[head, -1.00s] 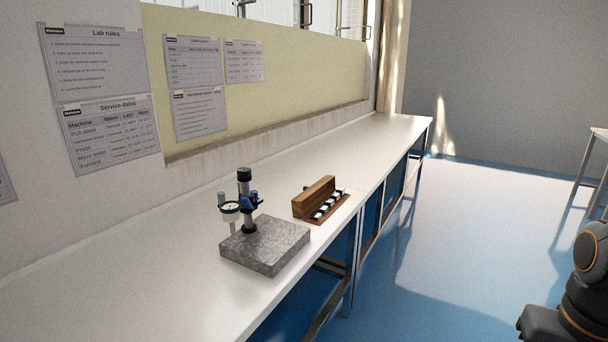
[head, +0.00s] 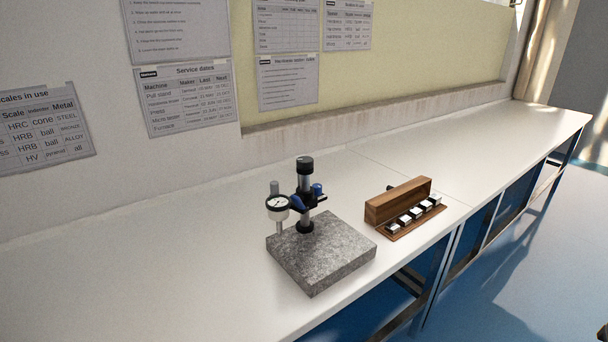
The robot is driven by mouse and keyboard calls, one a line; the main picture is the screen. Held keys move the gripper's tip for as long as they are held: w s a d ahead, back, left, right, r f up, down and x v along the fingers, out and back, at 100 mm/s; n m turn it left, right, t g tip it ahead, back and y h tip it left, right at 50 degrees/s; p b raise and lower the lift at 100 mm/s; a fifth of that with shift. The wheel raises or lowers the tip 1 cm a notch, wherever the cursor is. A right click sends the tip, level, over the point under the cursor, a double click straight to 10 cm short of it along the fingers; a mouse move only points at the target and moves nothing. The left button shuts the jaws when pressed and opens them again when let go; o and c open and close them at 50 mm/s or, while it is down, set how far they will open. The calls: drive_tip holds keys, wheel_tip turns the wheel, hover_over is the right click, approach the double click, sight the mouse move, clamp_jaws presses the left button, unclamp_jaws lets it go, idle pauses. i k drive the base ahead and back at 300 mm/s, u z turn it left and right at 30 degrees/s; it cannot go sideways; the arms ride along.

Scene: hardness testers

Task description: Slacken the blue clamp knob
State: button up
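The blue clamp knob (head: 318,188) sits on the right side of a clamp on an upright post (head: 305,182) with a black cap. The clamp carries a round dial gauge (head: 277,203) on its left. The post stands on a grey speckled stone base (head: 322,252) on the white bench. Another blue part shows at the clamp's left, partly hidden beside the gauge. My gripper is not in view, and nothing touches the knob.
An open wooden box (head: 400,200) with several metal blocks stands right of the stone base. The white bench (head: 190,280) is clear to the left and runs back to the right along the wall. Blue floor (head: 500,290) lies open in front of the bench.

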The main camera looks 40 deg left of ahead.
sight(317, 187)
drive_tip(key=u, duration=0.9)
drive_tip(key=i, duration=0.85)
drive_tip(key=u, duration=0.95)
